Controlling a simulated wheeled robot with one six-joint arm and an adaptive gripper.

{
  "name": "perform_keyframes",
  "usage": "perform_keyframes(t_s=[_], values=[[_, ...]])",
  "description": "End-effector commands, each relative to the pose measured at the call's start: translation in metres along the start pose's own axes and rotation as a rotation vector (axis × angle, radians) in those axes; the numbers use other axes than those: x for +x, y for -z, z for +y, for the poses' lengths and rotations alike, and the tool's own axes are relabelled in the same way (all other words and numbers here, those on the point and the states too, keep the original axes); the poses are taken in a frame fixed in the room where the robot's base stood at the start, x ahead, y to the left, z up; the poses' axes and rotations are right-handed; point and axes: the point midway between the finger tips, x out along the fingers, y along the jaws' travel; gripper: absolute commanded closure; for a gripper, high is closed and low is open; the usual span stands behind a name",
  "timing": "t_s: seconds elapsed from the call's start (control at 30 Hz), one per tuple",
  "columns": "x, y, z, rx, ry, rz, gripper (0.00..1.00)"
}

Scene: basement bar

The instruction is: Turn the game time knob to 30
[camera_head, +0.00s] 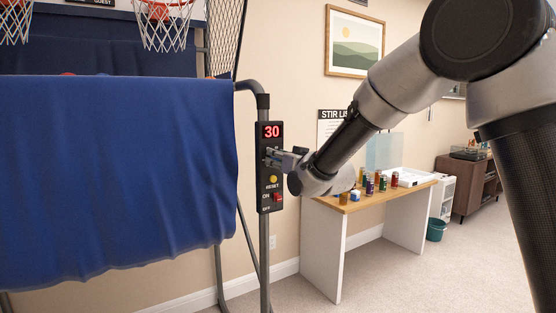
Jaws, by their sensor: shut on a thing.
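The black control box (264,202) is fixed to the upright post of the basketball arcade game. Its red display (271,131) reads 30. My gripper (272,155) is at the box just below the display, with its fingers against the box front, shut on the game time knob. The fingers hide the knob almost wholly, so its pointer cannot be read. Below the gripper are a yellow reset button (273,180) and a red switch (278,197) beside the word ON.
A blue cloth (115,180) hangs over the game's front on the left, under two hoops (165,8). A wooden-topped table (330,205) with several small cans stands behind my arm. A cabinet (476,185) and a teal bin (436,230) are further right. The floor at lower right is clear.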

Motion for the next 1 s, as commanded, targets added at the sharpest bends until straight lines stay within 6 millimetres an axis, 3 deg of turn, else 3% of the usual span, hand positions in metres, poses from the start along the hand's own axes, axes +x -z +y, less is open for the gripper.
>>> perform_keyframes(t_s=[0.4, 0.9, 0.93, 1.0], values=[[-0.0001, -0.0002, 0.0003, 0.157, 0.000, 0.000, 0.96], [-0.0002, -0.0002, 0.0004, 0.171, -0.001, 0.000, 0.96], [-0.0002, -0.0001, 0.0005, 0.171, -0.001, 0.000, 0.66], [-0.0001, -0.0001, 0.0005, 0.171, -0.001, 0.000, 0.54]])
